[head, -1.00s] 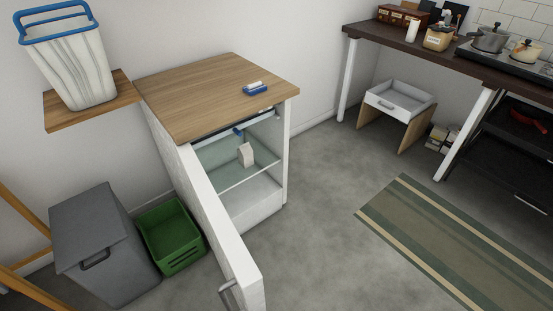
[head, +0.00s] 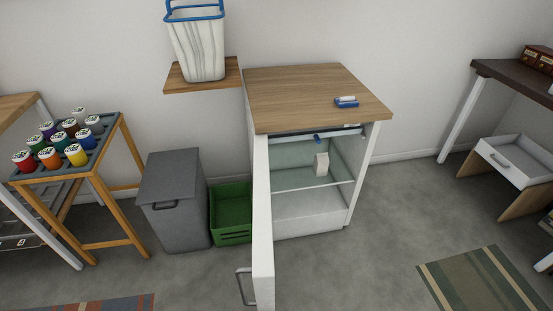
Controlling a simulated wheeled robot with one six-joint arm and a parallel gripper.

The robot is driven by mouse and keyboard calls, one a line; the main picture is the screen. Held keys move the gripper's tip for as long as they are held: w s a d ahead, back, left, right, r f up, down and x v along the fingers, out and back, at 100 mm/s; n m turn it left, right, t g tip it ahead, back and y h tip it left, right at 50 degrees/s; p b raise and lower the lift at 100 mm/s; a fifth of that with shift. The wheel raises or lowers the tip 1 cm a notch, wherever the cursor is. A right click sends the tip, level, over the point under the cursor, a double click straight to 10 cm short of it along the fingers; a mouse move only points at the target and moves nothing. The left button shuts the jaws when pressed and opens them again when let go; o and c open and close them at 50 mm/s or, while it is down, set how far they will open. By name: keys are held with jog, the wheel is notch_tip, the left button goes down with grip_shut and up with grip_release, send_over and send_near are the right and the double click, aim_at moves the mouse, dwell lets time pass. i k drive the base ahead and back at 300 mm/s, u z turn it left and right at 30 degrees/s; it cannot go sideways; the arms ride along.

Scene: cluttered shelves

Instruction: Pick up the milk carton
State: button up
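A small white milk carton (head: 321,164) stands upright on the glass shelf (head: 290,184) inside a low white fridge (head: 347,205) with a wooden top. The fridge door (head: 262,225) is open and swung toward me, with its handle on the left side. A small blue item (head: 317,139) shows above the carton, near the top of the compartment. My gripper is not in view.
A blue and white item (head: 346,101) lies on the fridge's wooden top (head: 300,95). A green crate (head: 232,212) and a grey bin (head: 172,200) stand left of the door. The floor (head: 385,225) right of the fridge is clear up to a striped rug (head: 480,283).

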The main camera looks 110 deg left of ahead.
aim_at(320, 164)
jog(key=u, duration=3.05)
jog(key=k, duration=0.45)
jog(key=z, duration=1.15)
jog(key=i, duration=0.75)
jog(key=z, duration=0.55)
jog(key=i, duration=0.65)
jog(key=u, duration=0.6)
jog(key=i, duration=0.85)
jog(key=u, duration=0.65)
